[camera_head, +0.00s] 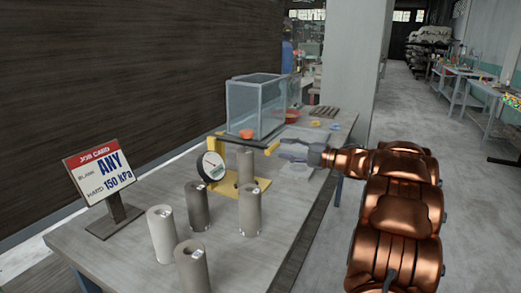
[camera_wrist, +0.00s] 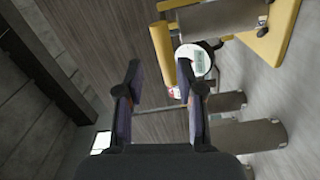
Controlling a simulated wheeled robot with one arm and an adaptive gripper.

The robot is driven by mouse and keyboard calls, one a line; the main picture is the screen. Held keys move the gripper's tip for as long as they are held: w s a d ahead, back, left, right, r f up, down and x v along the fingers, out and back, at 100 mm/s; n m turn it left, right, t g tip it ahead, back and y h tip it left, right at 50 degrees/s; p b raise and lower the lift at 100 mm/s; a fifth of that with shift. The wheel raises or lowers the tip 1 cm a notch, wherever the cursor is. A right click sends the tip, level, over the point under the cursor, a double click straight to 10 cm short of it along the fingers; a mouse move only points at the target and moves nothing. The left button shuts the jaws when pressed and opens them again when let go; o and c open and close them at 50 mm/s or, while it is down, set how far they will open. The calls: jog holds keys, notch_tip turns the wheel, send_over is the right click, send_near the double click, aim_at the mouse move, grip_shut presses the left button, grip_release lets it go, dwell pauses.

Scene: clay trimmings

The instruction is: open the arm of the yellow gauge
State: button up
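The yellow gauge (camera_head: 252,190) stands on the table, with a round white dial (camera_head: 212,166) at its left. Its dark arm (camera_head: 240,142) lies roughly level across the top, ending in a yellow grip (camera_head: 270,147) at the right. A grey clay cylinder (camera_head: 246,168) stands on the base under the arm. My gripper (camera_head: 288,151) is just right of the yellow grip. In the wrist view my gripper (camera_wrist: 162,95) is open with nothing held between its fingers. The gauge (camera_wrist: 162,48) shows there at upper right, beyond the right finger; contact cannot be told.
Several grey cylinders, one of them here (camera_head: 197,207), stand in front of the gauge. A job card (camera_head: 98,171) on a stand is at the left. A clear tank (camera_head: 257,104) stands behind the gauge. An orange bowl (camera_head: 292,116) sits farther back. The table's right edge is near my arm.

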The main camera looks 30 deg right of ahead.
aim_at(265, 145)
jog(key=shift+a+f+y, duration=0.15)
jog(key=shift+f+y, duration=0.2)
jog(key=shift+y, duration=0.05)
jog(key=shift+p+x, duration=0.3)
jog(key=shift+x, duration=3.5)
jog(key=shift+f, duration=0.1)
grip_shut()
